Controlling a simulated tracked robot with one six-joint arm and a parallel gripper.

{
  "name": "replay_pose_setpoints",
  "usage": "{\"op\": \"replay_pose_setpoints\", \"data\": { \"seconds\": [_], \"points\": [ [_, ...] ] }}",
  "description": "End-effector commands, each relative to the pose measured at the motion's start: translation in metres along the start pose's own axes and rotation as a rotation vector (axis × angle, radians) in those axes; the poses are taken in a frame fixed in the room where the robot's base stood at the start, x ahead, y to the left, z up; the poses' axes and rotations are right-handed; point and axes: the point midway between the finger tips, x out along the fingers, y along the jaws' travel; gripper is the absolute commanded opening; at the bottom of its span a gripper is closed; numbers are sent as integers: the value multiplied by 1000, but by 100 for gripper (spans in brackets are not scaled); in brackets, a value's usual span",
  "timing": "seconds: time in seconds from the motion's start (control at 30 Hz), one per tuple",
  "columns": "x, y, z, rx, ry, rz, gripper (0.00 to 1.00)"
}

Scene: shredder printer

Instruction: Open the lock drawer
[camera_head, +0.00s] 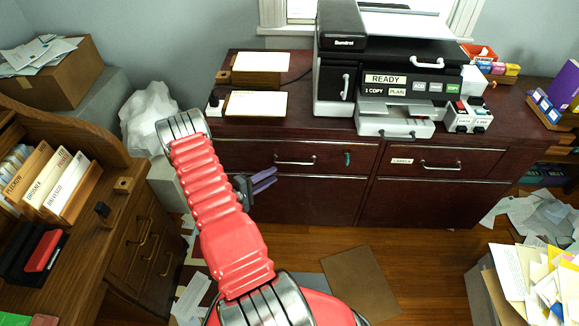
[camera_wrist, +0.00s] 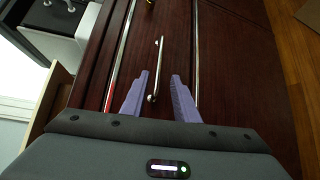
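The drawer with the lock (camera_head: 325,154) is the dark red-brown upper left drawer of the cabinet in the head view, and it looks shut. Its silver bar handle (camera_head: 295,161) is left of a small green piece at the lock (camera_head: 347,158). My gripper (camera_head: 272,177) has purple fingers and is below and left of the handle. In the wrist view my gripper (camera_wrist: 160,76) is open, its fingers on either side of the handle (camera_wrist: 157,65). The handle's near end lies between the fingers, with gaps visible on both sides. I cannot tell the depth between them.
A black printer (camera_head: 400,75) stands on the cabinet top. A wooden desk (camera_head: 120,235) with files is at the left. A paper-filled box (camera_head: 500,290) is at the lower right. Floor before the cabinet is partly clear.

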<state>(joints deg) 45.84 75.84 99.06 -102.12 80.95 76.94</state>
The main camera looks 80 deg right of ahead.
Motion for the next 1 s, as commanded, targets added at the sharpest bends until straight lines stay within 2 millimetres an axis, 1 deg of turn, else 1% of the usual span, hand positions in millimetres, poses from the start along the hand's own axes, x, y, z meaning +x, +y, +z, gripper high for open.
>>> {"op": "replay_pose_setpoints", "data": {
  "seconds": [0.03,0.1,0.5,0.6,0.7,0.8,1.0],
  "points": [
    [8,0,1,1,-2,0,28],
    [19,0,1,1,-3,-1,28],
    [79,0,1,2,-3,0,28],
    [92,0,0,1,-2,0,28],
    [100,0,0,0,-1,0,28],
    [105,0,0,0,0,0,28],
    [106,0,0,0,1,0,28]
  ]
}}
